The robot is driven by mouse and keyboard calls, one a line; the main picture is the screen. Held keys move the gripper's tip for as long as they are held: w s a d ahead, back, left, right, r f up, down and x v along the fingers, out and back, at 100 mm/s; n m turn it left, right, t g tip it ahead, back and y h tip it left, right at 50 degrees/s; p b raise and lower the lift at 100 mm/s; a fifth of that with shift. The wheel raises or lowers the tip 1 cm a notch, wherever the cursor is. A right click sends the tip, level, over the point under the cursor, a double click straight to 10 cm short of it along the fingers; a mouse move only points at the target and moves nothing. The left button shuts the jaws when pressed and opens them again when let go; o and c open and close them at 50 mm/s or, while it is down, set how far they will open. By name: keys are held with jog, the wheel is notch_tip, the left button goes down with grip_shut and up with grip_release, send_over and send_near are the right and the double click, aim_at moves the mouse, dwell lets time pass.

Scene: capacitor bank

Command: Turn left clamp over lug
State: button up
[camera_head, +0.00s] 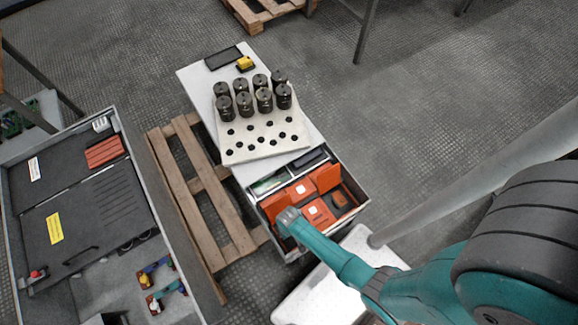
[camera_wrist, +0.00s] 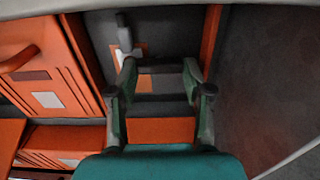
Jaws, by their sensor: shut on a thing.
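My gripper (camera_wrist: 160,68) reaches down over the orange units in the lower crate. In the head view, its end (camera_head: 290,222) is at the crate's left side. In the wrist view, its two fingers stand some way apart. An orange-and-dark piece (camera_wrist: 160,130) fills the gap between them, and the fingers seem shut on it. A grey lever-like part with a thick end (camera_wrist: 124,36) stands just beyond the left fingertip. It may be the clamp, but I cannot tell. A pale-and-orange square lies behind it. No lug can be made out, and the fingertip contact is unclear.
Orange units with white labels (camera_wrist: 52,100) lie close to the left of my fingers. An orange upright edge (camera_wrist: 211,40) stands to their right. In the head view, black cylinders stand on a perforated plate (camera_head: 262,153) above the crate (camera_head: 357,205). A wooden pallet (camera_head: 178,170) lies left.

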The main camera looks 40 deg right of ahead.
jog(key=shift+s+f, duration=0.3)
jog(key=shift+s, duration=0.4)
jog(key=o, duration=1.2)
jog(key=shift+c, duration=0.2)
jog(key=shift+w+r, duration=0.1)
jog(key=shift+w, duration=0.1)
jog(key=shift+w+r, duration=0.1)
jog(key=shift+w, duration=0.15)
jog(key=shift+r, duration=3.95)
